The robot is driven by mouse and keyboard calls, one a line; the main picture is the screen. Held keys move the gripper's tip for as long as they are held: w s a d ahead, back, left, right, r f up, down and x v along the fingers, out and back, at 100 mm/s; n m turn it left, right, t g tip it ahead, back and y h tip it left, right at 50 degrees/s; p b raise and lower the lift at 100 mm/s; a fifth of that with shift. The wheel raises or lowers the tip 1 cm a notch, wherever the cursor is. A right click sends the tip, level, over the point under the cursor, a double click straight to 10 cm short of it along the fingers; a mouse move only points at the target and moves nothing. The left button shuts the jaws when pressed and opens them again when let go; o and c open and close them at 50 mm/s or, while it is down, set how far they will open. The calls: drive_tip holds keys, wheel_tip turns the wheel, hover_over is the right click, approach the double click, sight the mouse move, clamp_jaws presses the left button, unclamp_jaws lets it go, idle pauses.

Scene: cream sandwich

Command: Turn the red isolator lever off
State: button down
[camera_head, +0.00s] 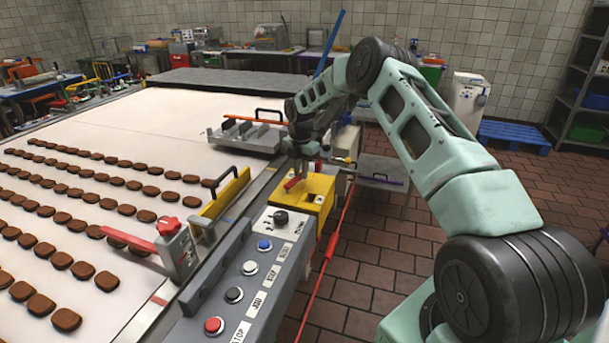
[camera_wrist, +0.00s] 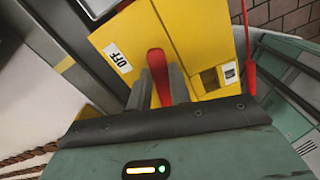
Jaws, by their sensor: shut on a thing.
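The yellow isolator box (camera_head: 318,186) stands at the end of the grey button panel, beside the conveyor. Its red lever (camera_head: 292,184) shows on top, partly hidden by my gripper. In the wrist view the red lever (camera_wrist: 157,62) lies between my two fingers, its near part running down between them. My gripper (camera_wrist: 160,88) is shut on the lever. In the head view my gripper (camera_head: 298,172) is over the box. A white OFF label (camera_wrist: 118,58) is left of the lever on the yellow face; a second small label (camera_wrist: 230,71) on the right is not legible.
The button panel (camera_head: 237,288) has several buttons and a black knob. The white conveyor (camera_head: 110,120) carries rows of brown biscuits. A red cord (camera_head: 329,250) hangs right of the box, also close beside it in the wrist view (camera_wrist: 250,75). Tiled floor is open to the right.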

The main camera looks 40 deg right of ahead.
drive_tip(key=shift+w+a+n+b, duration=0.2)
drive_tip(key=shift+w+n, duration=0.25)
drive_tip(key=shift+n, duration=0.3)
drive_tip(key=shift+w+a+n+b, duration=0.15)
drive_tip(key=shift+w+n, duration=0.3)
drive_tip(key=shift+n, duration=0.3)
drive_tip(key=c, duration=1.3)
unclamp_jaws()
drive_tip(key=shift+a, duration=0.1)
wheel_tip(320, 180, up, 18)
drive_tip(key=b, duration=0.3)
drive_tip(key=shift+f, duration=0.25)
